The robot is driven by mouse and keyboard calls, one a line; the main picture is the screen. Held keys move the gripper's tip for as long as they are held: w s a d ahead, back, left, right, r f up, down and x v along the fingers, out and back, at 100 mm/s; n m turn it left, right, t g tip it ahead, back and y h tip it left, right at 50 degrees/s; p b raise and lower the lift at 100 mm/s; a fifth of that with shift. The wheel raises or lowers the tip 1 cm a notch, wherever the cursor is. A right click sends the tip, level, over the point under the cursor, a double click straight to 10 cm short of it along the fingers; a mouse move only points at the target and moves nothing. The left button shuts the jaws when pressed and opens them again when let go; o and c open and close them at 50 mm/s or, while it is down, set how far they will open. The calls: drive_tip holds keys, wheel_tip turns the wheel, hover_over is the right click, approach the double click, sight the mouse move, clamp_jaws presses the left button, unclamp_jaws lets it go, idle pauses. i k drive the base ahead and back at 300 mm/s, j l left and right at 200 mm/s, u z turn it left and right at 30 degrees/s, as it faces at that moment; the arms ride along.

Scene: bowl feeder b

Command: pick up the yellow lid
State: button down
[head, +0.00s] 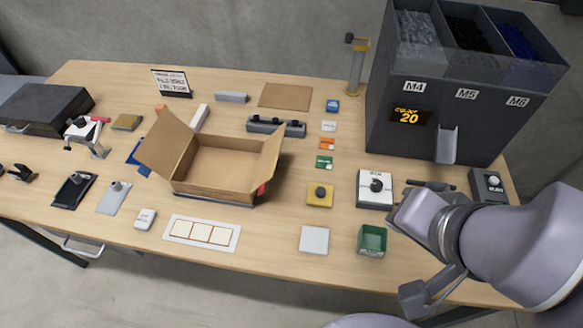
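The yellow lid (319,195) is a flat square piece with a dark round knob on top. It lies on the table (275,225), right of the open cardboard box and left of a white square piece with a dark knob. My arm comes in from the right edge of the head view. My gripper (405,211) is at its end, to the right of the yellow lid and apart from it. Its fingers cannot be made out, so its opening does not show.
A green bin (372,240) and a pale square plate (314,240) lie in front. The white knobbed piece (374,188) is between the lid and my arm. The cardboard box (215,165) stands left. A tall dark dispenser (405,145) stands behind right.

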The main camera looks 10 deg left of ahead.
sight(319, 195)
drive_tip(key=u, duration=0.6)
drive_tip(key=l+z, duration=0.15)
drive_tip(key=z, duration=0.35)
drive_tip(key=i+l+z, duration=0.1)
drive_tip(key=z, duration=0.4)
drive_tip(key=k+j+z, duration=0.15)
drive_tip(key=j+u, duration=0.3)
drive_tip(key=j, duration=0.4)
drive_tip(key=j+u, duration=0.3)
drive_tip(key=j, duration=0.45)
